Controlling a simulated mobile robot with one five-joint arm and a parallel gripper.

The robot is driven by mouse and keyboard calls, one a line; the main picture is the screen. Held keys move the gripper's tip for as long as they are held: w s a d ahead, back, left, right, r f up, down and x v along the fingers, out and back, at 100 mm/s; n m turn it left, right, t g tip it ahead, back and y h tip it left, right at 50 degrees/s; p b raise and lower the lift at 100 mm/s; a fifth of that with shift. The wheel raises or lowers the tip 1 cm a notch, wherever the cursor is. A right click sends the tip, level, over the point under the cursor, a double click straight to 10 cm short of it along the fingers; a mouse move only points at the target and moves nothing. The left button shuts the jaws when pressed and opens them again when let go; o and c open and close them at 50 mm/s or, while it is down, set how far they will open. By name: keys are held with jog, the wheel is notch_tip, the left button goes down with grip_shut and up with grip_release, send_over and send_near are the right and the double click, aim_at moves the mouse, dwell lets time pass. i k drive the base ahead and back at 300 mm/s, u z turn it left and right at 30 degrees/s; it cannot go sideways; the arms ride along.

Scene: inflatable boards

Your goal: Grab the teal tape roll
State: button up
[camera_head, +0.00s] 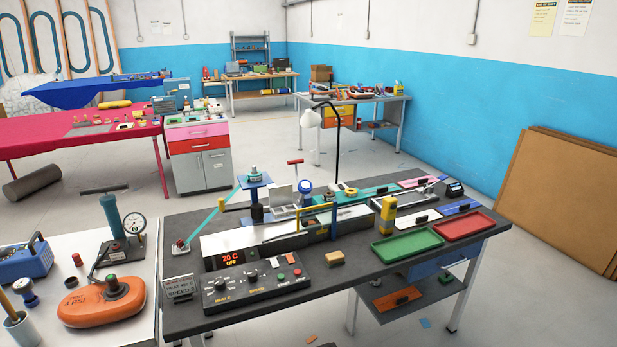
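No thing in view is clearly a teal tape roll. A small round teal-grey piece (254,173) sits on top of a blue stand (255,184) at the back left of the dark workbench; it is too small to tell whether it is a tape roll. My gripper is not in view.
A control panel (255,285), a green tray (407,244) and a red tray (464,225) occupy the dark bench (350,288). A lamp (312,118) rises behind. A white table (30,310) with a pump (112,218) stands left. Floor behind is mostly clear.

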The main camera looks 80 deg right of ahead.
aim_at(253, 177)
jog(key=z, duration=1.4)
